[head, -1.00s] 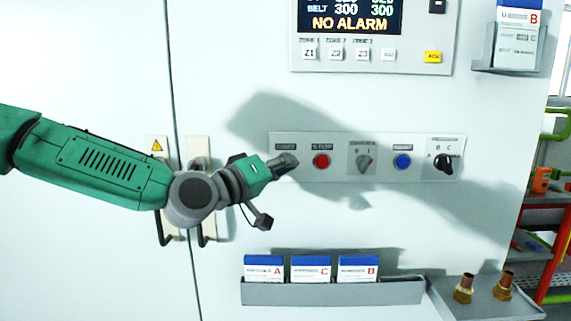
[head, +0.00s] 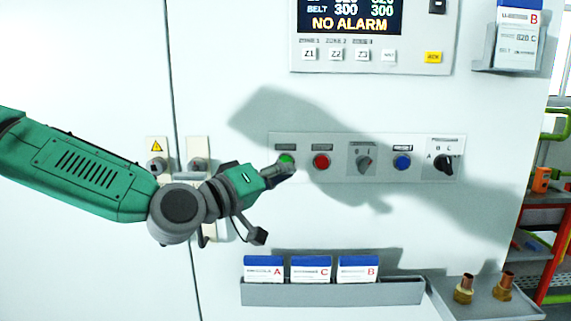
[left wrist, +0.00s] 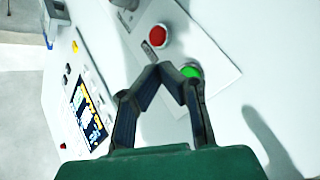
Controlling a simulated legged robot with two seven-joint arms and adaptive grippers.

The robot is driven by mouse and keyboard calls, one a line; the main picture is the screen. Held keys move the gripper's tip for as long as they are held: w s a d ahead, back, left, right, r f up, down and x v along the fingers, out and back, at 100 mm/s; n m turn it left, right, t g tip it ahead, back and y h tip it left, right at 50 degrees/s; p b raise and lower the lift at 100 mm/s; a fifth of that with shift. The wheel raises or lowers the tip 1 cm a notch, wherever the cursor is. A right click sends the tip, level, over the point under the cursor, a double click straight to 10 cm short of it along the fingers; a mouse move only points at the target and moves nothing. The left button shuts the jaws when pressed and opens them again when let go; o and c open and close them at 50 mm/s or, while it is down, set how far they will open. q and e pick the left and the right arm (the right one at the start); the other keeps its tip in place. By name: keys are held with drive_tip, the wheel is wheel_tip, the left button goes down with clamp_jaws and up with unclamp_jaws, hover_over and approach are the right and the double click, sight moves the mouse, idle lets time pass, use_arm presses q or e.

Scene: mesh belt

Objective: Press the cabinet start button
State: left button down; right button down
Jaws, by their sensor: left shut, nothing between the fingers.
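The green start button (head: 287,159) sits at the left end of the button strip on the white cabinet, under a small label. In the head view its lower part is covered by my left gripper (head: 284,170). In the left wrist view the green button (left wrist: 191,72) shows just beyond and right of the closed fingertips (left wrist: 166,72). My left gripper is shut and empty, its tips very close to the button; I cannot tell whether they touch it. The red stop button (head: 321,161) is just to the right. My right gripper is not in view.
The strip (head: 340,175) also carries a dark selector (head: 364,162), a blue button (head: 402,161) and a black knob (head: 445,162). Above is a display panel (head: 350,18). Below is a grey card holder (head: 333,292) and a shelf (head: 485,300) with brass fittings.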

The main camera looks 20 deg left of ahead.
use_arm(q)
drive_tip(key=s, duration=0.2)
drive_tip(key=shift+s+d, duration=0.35)
drive_tip(key=shift+d, duration=0.05)
drive_tip(key=s+f+m+g+y+b, duration=0.1)
drive_tip(key=s+f+g, duration=0.2)
drive_tip(key=f, duration=0.8)
drive_tip(key=s+d+f+g+y, duration=0.15)
drive_tip(key=s+f, duration=0.25)
drive_tip(key=f, duration=0.7)
drive_tip(key=s+f+m+g+y+b, duration=0.1)
drive_tip(key=s+f+g, duration=0.25)
drive_tip(key=f, duration=0.65)
drive_tip(key=s+a+f+g+y, duration=0.2)
drive_tip(key=s+a+f, duration=0.2)
drive_tip(key=s+f, duration=0.2)
drive_tip(key=s+a+f+m+g+y+b, duration=0.1)
drive_tip(key=s+a+f, duration=0.4)
drive_tip(key=s, duration=0.5)
drive_tip(key=s+a+f+m+g+y+b, duration=0.1)
drive_tip(key=s+a+f+g+y, duration=0.2)
drive_tip(key=s+f, duration=0.5)
drive_tip(key=shift+a+f+g, duration=0.7)
drive_tip(key=shift+f+g, duration=0.05)
drive_tip(key=shift+g, duration=0.05)
